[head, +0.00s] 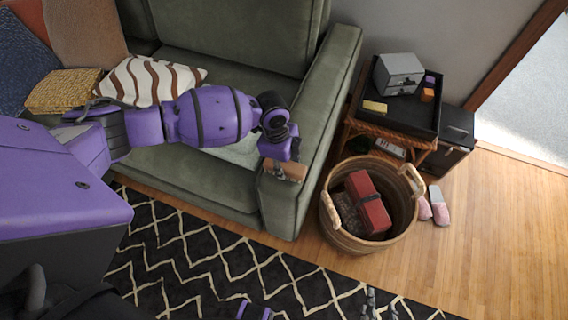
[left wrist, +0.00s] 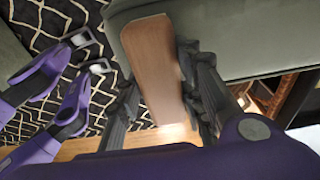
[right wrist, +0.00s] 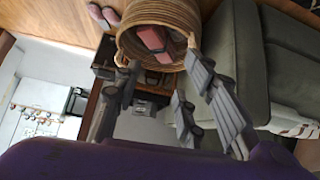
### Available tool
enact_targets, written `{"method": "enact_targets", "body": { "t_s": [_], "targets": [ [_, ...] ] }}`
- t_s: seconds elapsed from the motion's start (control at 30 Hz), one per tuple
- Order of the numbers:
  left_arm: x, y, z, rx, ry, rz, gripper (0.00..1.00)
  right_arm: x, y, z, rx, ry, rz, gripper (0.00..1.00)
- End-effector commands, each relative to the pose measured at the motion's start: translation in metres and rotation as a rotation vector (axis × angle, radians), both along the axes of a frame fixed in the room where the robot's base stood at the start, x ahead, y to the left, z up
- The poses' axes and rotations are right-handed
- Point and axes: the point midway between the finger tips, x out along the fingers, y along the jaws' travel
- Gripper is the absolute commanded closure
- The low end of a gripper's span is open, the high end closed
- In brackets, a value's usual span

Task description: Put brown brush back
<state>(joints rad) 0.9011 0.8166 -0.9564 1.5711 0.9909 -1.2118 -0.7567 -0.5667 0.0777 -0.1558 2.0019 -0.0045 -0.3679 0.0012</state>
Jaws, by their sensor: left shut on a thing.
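My left gripper (head: 280,158) is shut on the brown brush (head: 290,169), a flat wooden piece held by the front end of the sofa's right arm. In the left wrist view the brush (left wrist: 153,70) sits between the two dark fingers; its bristles are not clear to me. I cannot tell whether the brush touches the sofa arm.
A wicker basket (head: 330,212) with a red box (head: 368,203) stands right of the sofa (head: 325,100). A side table behind holds a black tray (head: 412,112) with a grey drawer box (head: 397,74) and small blocks. Pink slippers (head: 439,205) lie beside the basket.

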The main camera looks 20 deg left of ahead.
Motion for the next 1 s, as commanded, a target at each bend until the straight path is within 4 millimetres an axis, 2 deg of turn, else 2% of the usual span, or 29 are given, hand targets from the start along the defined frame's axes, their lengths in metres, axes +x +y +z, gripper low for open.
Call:
{"method": "enact_targets", "body": {
  "t_s": [0.1, 0.13, 0.27, 0.57, 0.67, 0.77, 1.0],
  "targets": [
    [0.0, 0.0, -0.004, 0.0, 0.001, 0.0, 0.86, 0.002, 0.0, -0.001, 0.0, -0.002, 0.001, 0.62],
    [0.0, 0.0, -0.004, 0.0, 0.001, 0.0, 0.64, 0.003, 0.0, -0.001, 0.0, -0.003, 0.001, 0.62],
    [0.0, 0.0, -0.003, 0.0, 0.0, 0.0, 0.47, 0.003, 0.0, 0.0, 0.0, -0.005, 0.002, 0.62],
    [0.0, 0.0, -0.002, 0.0, 0.0, 0.0, 0.47, 0.001, 0.0, -0.001, -0.001, 0.0, 0.001, 0.62],
    [0.001, 0.001, 0.004, 0.001, -0.002, 0.0, 0.47, -0.001, -0.001, 0.0, 0.0, 0.002, -0.001, 0.62],
    [0.001, 0.002, 0.018, 0.0, -0.003, 0.0, 0.47, -0.003, -0.001, 0.001, -0.001, 0.003, -0.004, 0.62],
    [0.002, 0.009, 0.07, 0.001, -0.005, 0.0, 0.47, -0.002, -0.002, 0.007, 0.0, -0.001, -0.006, 0.62]
  ]
}}
